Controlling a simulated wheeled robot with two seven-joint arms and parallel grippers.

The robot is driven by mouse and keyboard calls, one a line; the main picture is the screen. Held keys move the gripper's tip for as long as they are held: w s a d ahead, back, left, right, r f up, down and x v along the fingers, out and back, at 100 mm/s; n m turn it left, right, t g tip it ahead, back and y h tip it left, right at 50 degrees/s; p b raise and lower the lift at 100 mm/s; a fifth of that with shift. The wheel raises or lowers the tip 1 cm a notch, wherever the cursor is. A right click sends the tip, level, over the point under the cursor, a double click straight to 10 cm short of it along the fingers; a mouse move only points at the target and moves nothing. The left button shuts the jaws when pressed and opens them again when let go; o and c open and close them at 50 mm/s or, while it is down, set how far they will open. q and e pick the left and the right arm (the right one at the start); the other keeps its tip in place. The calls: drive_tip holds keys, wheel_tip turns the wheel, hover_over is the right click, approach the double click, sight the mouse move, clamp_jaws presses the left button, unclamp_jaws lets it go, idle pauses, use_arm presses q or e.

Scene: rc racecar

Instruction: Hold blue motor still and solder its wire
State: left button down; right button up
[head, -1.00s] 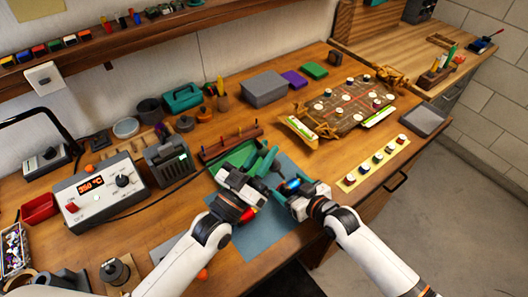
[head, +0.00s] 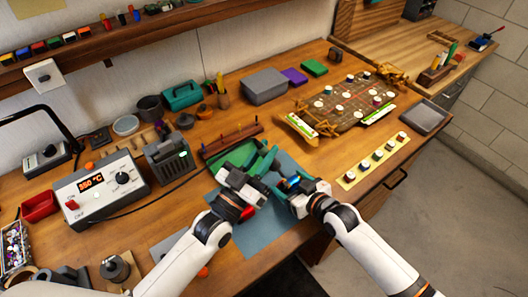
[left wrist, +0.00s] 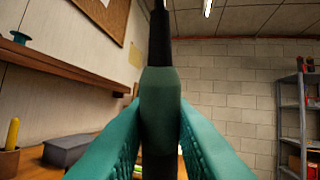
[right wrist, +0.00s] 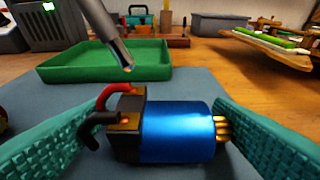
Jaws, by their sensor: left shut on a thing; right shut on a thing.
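The blue motor (right wrist: 180,130) lies on its side between the teal fingers of my right gripper (head: 284,188), just above or on the blue-grey mat. It also shows small in the head view (head: 292,183). A red wire (right wrist: 112,92) and a black wire (right wrist: 100,125) bend to gold tabs on its black end. My left gripper (head: 266,167) is shut on the soldering iron, whose dark green handle (left wrist: 160,105) stands between its fingers. The iron's metal tip (right wrist: 122,58) points down just above the red wire's tab, with a small visible gap.
The blue-grey mat (head: 262,238) lies under both grippers. A green tray (right wrist: 105,66) stands behind the motor. The soldering station (head: 100,190) reads 350 °C at left, with a black cord on the bench. A racecar chassis (head: 345,107) stands back right.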

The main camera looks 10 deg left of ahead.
use_arm(q)
drive_tip(key=shift+f, duration=0.7)
idle(2.8)
wheel_tip(320, 180, up, 6)
drive_tip(key=s+a, duration=0.2)
drive_tip(key=shift+r, duration=0.25)
idle(0.4)
drive_tip(key=s+a+r, duration=0.2)
drive_tip(key=s+a, duration=0.3)
drive_tip(key=shift+s+a, duration=0.2)
drive_tip(key=shift+a, duration=0.15)
idle(0.7)
idle(0.6)
use_arm(e)
drive_tip(key=o, duration=1.1)
drive_tip(key=v, duration=1.2)
drive_tip(key=shift+d, duration=0.1)
